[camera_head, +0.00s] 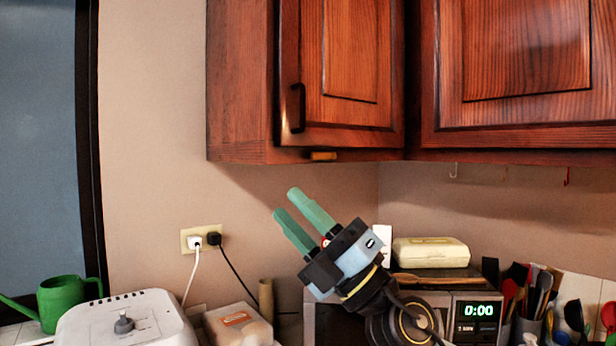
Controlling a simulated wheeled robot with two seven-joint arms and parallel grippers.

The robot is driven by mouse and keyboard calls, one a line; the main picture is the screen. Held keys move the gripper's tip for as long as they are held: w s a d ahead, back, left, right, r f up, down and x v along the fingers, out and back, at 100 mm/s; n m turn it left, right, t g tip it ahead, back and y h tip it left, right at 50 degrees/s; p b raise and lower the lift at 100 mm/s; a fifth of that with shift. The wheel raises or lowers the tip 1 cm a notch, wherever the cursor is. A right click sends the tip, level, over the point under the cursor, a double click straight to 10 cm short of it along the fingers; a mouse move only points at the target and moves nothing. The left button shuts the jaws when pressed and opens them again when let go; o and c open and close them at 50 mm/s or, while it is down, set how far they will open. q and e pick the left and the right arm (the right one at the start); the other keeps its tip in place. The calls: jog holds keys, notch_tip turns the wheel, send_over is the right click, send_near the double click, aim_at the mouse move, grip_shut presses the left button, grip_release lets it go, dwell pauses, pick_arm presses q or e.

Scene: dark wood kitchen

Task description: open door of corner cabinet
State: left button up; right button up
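The corner cabinet (240,90) is reddish-brown wood and hangs on the wall at upper centre. Its panelled door (345,60) looks shut. A dark vertical handle (297,108) sits near the door's lower left edge. My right gripper (286,204) is below the handle in the picture and points up and to the left. Its two green fingers are apart with nothing between them, and it does not touch the door or handle. My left gripper is not in view.
Another wall cabinet (530,60) adjoins on the right. Below stand a microwave (476,312) with a yellow box (430,252) on top, utensils, a white appliance (130,322) and a green watering can (62,300). The wall left of the cabinet is clear, except for a plugged socket (188,240).

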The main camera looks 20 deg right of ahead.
jog(key=s+a+r+n+g, duration=0.2)
jog(key=a+r+n+g, duration=0.25)
jog(key=n+g, duration=0.45)
jog(key=t+h, duration=0.9)
jog(key=h, duration=0.5)
send_near(305, 102)
jog(key=p+x, duration=0.5)
jog(key=x, duration=0.2)
jog(key=shift+w+a+r, duration=0.1)
jog(key=shift+w+a, duration=0.05)
jog(key=shift+w, duration=0.15)
jog(key=shift+w+a, duration=0.25)
jog(key=shift+w, duration=0.35)
jog(key=shift+c, duration=0.4)
grip_shut()
